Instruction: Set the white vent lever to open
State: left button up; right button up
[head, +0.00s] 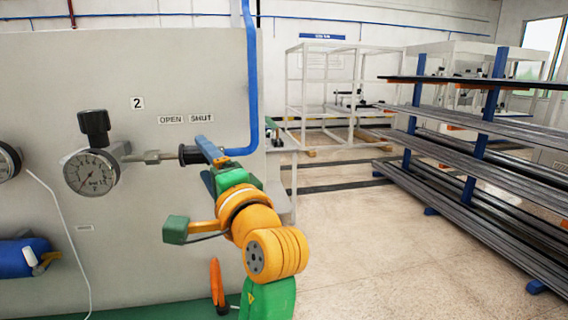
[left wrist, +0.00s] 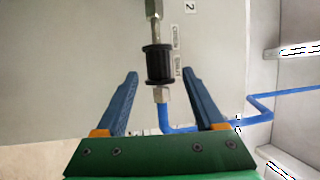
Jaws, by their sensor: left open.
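I cannot make out the white vent lever for certain in either view. The OPEN and SHUT labels (head: 185,119) sit on the grey panel (head: 215,70) above a black round fitting (head: 187,155). My left gripper (head: 204,160) is at this fitting, its blue fingers apart. In the left wrist view the open fingers (left wrist: 161,74) lie on either side of the black fitting (left wrist: 159,62), with gaps and nothing held. A metal nut and a blue hose (left wrist: 178,129) come off the fitting's near end. My right gripper is not in view.
A pressure gauge (head: 90,172) with a black knob (head: 94,122) is left of the fitting. A blue pipe (head: 252,80) runs down the panel's right edge. A blue body with a small white piece (head: 31,256) is at lower left. Racks of bars (head: 470,150) stand right, beyond open floor.

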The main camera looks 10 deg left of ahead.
aim_at(32, 260)
jog(key=k+l, duration=0.2)
jog(key=l, duration=0.15)
jog(key=k+l, duration=0.25)
jog(key=l, duration=0.15)
jog(key=k+l, duration=0.2)
jog(key=l, duration=0.15)
